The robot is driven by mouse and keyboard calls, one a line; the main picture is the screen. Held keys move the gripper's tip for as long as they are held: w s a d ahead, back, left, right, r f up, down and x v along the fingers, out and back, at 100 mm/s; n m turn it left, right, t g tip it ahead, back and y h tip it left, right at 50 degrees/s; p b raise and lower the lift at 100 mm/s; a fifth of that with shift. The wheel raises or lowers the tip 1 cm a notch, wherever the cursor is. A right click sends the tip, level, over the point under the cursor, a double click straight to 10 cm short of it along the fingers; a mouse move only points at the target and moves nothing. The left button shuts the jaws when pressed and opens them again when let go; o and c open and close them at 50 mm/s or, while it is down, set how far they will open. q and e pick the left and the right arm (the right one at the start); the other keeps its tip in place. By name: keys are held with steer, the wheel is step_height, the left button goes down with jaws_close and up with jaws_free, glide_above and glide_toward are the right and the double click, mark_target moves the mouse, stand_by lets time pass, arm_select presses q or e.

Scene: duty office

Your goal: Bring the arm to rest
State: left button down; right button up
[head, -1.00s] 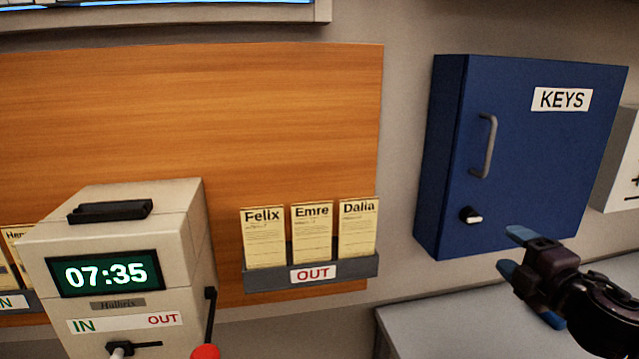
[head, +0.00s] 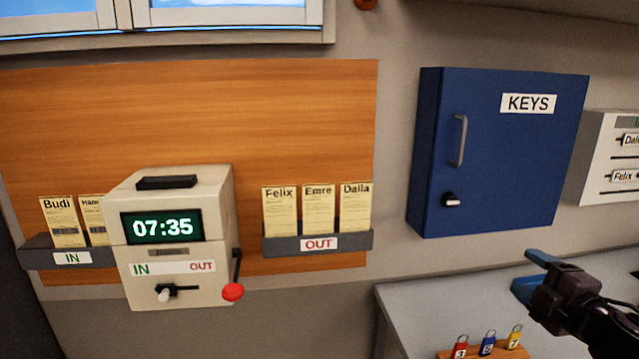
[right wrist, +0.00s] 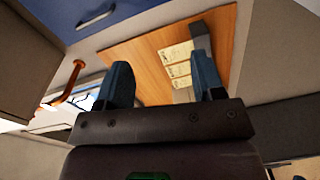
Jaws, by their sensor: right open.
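My right gripper (head: 530,275) is at the lower right of the head view, in front of the blue key cabinet and above the grey desk. Its two blue fingers stand apart with nothing between them. They also show in the right wrist view (right wrist: 168,85), with the wooden board beyond them. My left gripper is in neither view now.
The blue KEYS cabinet (head: 497,155) is shut on the wall. The time clock (head: 180,245) with a red-knobbed lever stands before the wooden board (head: 200,110), between the IN rack (head: 72,258) and OUT rack (head: 318,244). Numbered key tags (head: 487,343) are on the desk (head: 420,300).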

steer(key=s+a+f+m+g+h, duration=0.15)
steer(key=f+m, duration=0.25)
steer(key=f, duration=0.6)
steer(key=s+a+f+m+g, duration=0.1)
steer(key=s+f+m, duration=0.25)
steer(key=f, duration=0.65)
steer(key=s+a+f+m+g, duration=0.1)
steer(key=s+a+f+m, duration=0.3)
steer(key=s+f, duration=0.3)
steer(key=s+a+f+m+g, duration=0.2)
steer(key=s+a+f+m, duration=0.2)
steer(key=s+f, duration=0.3)
step_height(320, 180, down, 3)
steer(key=shift+a+r+m+h+b, duration=0.1)
steer(key=shift+a+m+h+b, duration=0.25)
steer(key=shift+m+h+b, duration=0.15)
steer(key=shift+w, duration=0.1)
